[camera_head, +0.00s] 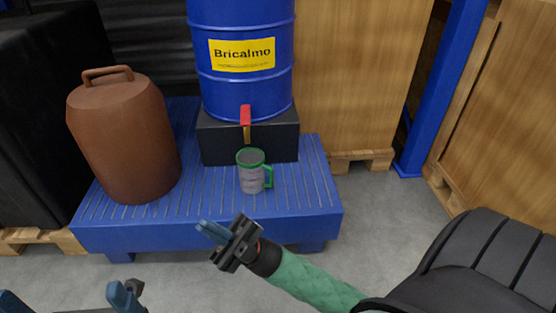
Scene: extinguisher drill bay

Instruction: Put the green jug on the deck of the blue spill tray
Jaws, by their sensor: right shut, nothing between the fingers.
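The green jug (251,178) has a greyish body with a green rim and a green handle on its right side. It stands upright on the slatted deck of the blue spill tray (205,208), near its front edge and in front of a black block. My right gripper (205,227) is shut and empty, in front of the tray and apart from the jug, lower left of it in the picture. My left gripper (67,299) is at the bottom left edge, partly cut off; its two blue fingers are spread apart with nothing seen between them.
A blue drum (241,85) with a red-handled tap stands on the black block (220,147) on the tray. A brown can (125,140) stands on the tray's left. Wooden crates and a blue post (435,90) are behind and right. Grey floor is clear right of the tray.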

